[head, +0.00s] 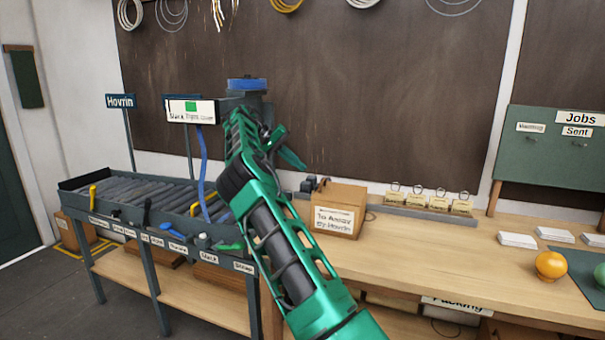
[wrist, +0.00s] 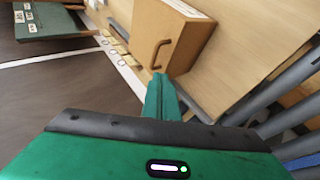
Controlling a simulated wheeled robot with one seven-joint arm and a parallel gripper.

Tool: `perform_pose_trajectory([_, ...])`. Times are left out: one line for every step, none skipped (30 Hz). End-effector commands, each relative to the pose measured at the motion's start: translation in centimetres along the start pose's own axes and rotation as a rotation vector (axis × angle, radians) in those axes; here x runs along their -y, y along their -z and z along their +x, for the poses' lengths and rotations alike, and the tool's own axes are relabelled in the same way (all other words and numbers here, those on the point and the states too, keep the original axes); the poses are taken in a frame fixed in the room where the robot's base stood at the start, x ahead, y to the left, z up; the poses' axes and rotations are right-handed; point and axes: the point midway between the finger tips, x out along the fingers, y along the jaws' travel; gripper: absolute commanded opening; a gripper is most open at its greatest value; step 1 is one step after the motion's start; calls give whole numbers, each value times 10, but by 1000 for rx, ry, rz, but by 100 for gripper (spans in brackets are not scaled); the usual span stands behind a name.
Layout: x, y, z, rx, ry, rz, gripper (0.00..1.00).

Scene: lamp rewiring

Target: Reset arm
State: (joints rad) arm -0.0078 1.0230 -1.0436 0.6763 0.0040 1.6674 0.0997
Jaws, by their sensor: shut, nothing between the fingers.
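My green arm rises from the bottom of the head view and bends over at the dark wrist. My gripper (head: 297,163) is above the bench's left end, up and left of a brown box. In the wrist view my gripper (wrist: 158,80) has its green fingers together with nothing between them. The fingertips appear close to the brown box and its handle in that view; I cannot tell the exact gap. My arm hides part of the roller rack and the bench.
The brown box (head: 338,208) stands on the wooden bench (head: 440,262); its handle (wrist: 160,52) shows in the wrist view. A roller rack (head: 150,196) with labels and tools is at left. Label cards (head: 428,200) stand behind. An orange ball (head: 551,265) sits at right. The bench's middle is clear.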

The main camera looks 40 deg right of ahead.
Motion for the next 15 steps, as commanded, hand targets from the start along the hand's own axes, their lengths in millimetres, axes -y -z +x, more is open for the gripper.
perform_pose_trajectory([-1,-1,-5,-1,0,0,0])
perform_pose_trajectory([-1,-1,-8,-1,0,0,0])
perform_pose_trajectory([-1,-2,-10,0,0,0,0])
perform_pose_trajectory([-1,-2,-11,0,0,0,0])
perform_pose_trajectory([-2,-2,-12,1,0,0,0])
perform_pose_trajectory([-2,-3,-13,1,0,0,0])
perform_pose_trajectory([-2,-3,-14,1,0,0,0])
perform_pose_trajectory([-2,-3,-14,2,0,0,0])
perform_pose_trajectory([-2,-3,-14,2,0,0,0])
perform_pose_trajectory([-2,-3,-13,2,0,1,0])
perform_pose_trajectory([-2,-3,-13,3,0,1,0])
perform_pose_trajectory([-4,-3,-12,4,2,3,0])
perform_pose_trajectory([-6,-3,-11,7,6,5,0])
perform_pose_trajectory([-9,-4,-9,10,11,8,0])
perform_pose_trajectory([-14,-5,-7,17,22,14,0])
